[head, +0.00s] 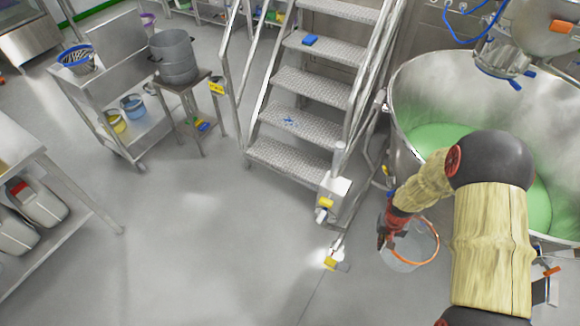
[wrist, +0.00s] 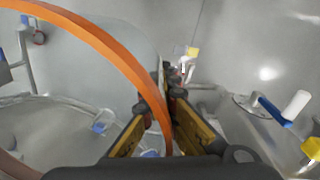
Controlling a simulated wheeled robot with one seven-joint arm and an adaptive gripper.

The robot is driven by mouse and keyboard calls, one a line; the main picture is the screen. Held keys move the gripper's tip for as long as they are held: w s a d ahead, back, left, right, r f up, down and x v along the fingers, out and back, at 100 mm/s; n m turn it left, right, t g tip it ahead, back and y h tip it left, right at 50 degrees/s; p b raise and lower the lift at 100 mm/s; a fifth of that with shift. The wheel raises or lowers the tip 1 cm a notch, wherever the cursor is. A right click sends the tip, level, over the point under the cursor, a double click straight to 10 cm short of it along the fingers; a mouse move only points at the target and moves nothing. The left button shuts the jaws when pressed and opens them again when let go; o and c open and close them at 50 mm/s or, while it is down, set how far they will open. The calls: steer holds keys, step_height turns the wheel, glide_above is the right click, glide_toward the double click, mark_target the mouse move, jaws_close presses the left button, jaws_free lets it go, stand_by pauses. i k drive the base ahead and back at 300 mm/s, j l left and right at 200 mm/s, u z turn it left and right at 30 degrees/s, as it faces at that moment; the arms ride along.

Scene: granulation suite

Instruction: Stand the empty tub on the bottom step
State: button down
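The tub (head: 407,262) is see-through with an orange rim and looks empty. It hangs in the air in front of the big steel vessel, at the right in the head view. My gripper (head: 385,238) is at the left side of the rim. In the wrist view the orange rim (wrist: 98,42) runs between the two fingers of my gripper (wrist: 166,100), which look closed on it. The bottom step (head: 290,158) is a grey tread plate at the foot of the metal stairs, up and left of the tub. Its middle is bare.
A handrail post with a white box (head: 333,190) stands at the bottom step's right end, between it and the tub. The steel vessel (head: 408,100) holds green material. A blue item (head: 289,121) lies on the step above and another (head: 309,40) higher up. Open floor lies left.

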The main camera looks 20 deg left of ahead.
mark_target(309, 170)
steer(key=u, duration=0.5)
steer(key=j+u, duration=0.1)
steer(key=u, duration=0.35)
steer(key=i+u, duration=0.1)
steer(key=u, duration=0.85)
steer(key=i+j, duration=0.15)
steer(key=i, duration=0.4)
steer(key=i+j, duration=0.1)
steer(key=i, duration=0.45)
steer(key=i+l+z, duration=0.2)
steer(key=i+z, duration=0.25)
steer(key=i+l+z, duration=0.1)
steer(key=i+z, duration=0.15)
steer(key=z, duration=0.2)
steer(key=i+j+z, duration=0.1)
steer(key=i+z, duration=0.35)
steer(key=i+j+z, duration=0.15)
steer(key=z, duration=0.35)
steer(key=i, duration=0.1)
